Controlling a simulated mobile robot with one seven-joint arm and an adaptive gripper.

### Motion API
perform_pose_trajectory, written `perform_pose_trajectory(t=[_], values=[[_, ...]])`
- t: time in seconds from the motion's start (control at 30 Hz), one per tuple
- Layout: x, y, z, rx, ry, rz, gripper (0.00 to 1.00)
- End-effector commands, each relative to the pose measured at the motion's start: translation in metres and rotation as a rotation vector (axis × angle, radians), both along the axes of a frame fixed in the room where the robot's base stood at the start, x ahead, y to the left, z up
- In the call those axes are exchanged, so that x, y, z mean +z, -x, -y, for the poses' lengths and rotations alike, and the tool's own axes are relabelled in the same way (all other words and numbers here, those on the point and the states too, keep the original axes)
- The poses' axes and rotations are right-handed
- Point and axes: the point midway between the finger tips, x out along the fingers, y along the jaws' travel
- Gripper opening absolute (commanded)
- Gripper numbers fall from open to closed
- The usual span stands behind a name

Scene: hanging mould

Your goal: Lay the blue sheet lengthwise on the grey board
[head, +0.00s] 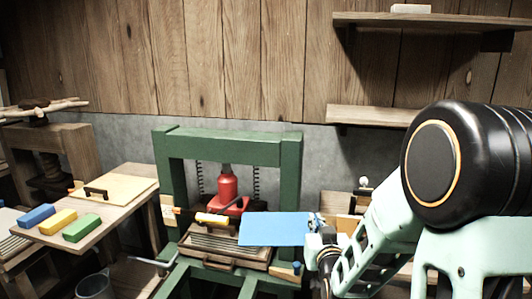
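The blue sheet (272,230) is a flat rectangle, held out level in front of the green press, to the right of centre. My gripper (314,222) is at its right edge and appears shut on it; the fingers are small and partly hidden. A grey ribbed board (212,242) lies in a wooden frame on the press bed, below and left of the sheet. The sheet covers the view of the board's right part. I cannot tell the height gap between them.
The green press frame (222,145) stands around a red jack (228,188). A yellow-handled tool (213,219) lies at the board's back edge. Blue, yellow (58,222) and green blocks sit on a left side table. A bucket (95,285) stands below. Shelves hang upper right.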

Motion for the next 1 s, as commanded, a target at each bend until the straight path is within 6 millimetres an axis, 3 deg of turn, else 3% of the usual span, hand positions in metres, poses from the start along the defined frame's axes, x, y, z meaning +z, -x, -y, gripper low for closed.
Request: perform_pose_trajectory(t=[0.03,0.43,0.63,1.0], values=[[0.022,0.0,0.0,0.0,0.0,0.0,0.0],[0.093,0.0,0.0,0.0,0.0,0.0,0.0],[0.107,0.0,0.0,0.0,0.0,0.0,0.0],[0.108,0.0,0.0,0.0,0.0,0.0,0.0]])
